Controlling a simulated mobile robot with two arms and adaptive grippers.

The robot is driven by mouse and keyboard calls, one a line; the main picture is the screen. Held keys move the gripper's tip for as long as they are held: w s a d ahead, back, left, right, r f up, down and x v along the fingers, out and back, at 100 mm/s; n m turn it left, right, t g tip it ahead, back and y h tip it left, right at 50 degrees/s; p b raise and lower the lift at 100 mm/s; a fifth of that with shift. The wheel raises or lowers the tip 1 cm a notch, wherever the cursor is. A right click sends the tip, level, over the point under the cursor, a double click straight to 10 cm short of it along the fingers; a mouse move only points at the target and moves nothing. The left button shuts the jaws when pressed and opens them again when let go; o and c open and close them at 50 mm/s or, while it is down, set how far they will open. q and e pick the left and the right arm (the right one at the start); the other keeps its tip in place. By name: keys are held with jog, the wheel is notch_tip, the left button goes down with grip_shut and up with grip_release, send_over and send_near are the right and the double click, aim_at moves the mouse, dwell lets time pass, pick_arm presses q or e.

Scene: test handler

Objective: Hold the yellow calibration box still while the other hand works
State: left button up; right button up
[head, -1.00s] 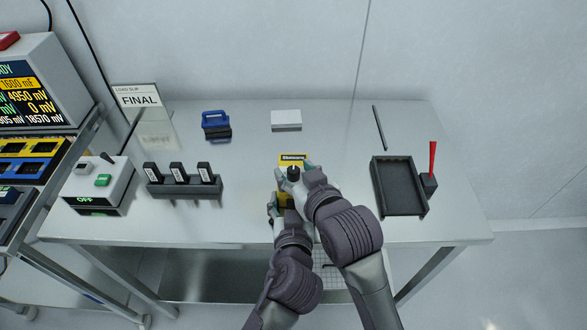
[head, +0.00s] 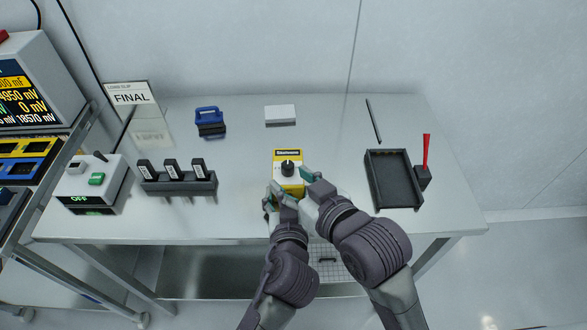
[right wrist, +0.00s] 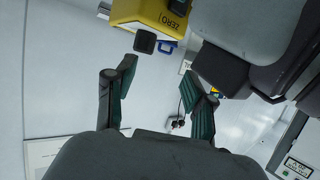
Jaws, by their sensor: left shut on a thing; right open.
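The yellow calibration box (head: 293,184) stands near the table's front edge, with a black knob (head: 288,168) on its top face. My left gripper (head: 272,198) is shut on the box at its near left side; the box hides part of the fingers. My right gripper (head: 308,175) is at the box's right side, apart from the knob. In the right wrist view its fingers (right wrist: 160,68) are open with nothing between them. The yellow box (right wrist: 135,12), marked ZERO, shows beyond the fingertips at the top, with the black knob (right wrist: 145,42) below it.
A rack with three black modules (head: 180,187) and a switch unit reading OFF (head: 92,185) stand left. A blue-handled block (head: 210,122) and white block (head: 280,115) lie behind. A black tray (head: 393,181) and red-topped holder (head: 424,175) stand right.

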jog(key=n+y, duration=0.2)
jog(key=n+g+y, duration=0.2)
jog(key=n+g, duration=0.2)
jog(key=g, duration=0.1)
send_near(293, 167)
jog(key=x, duration=1.1)
jog(key=shift+w, duration=0.15)
grip_shut()
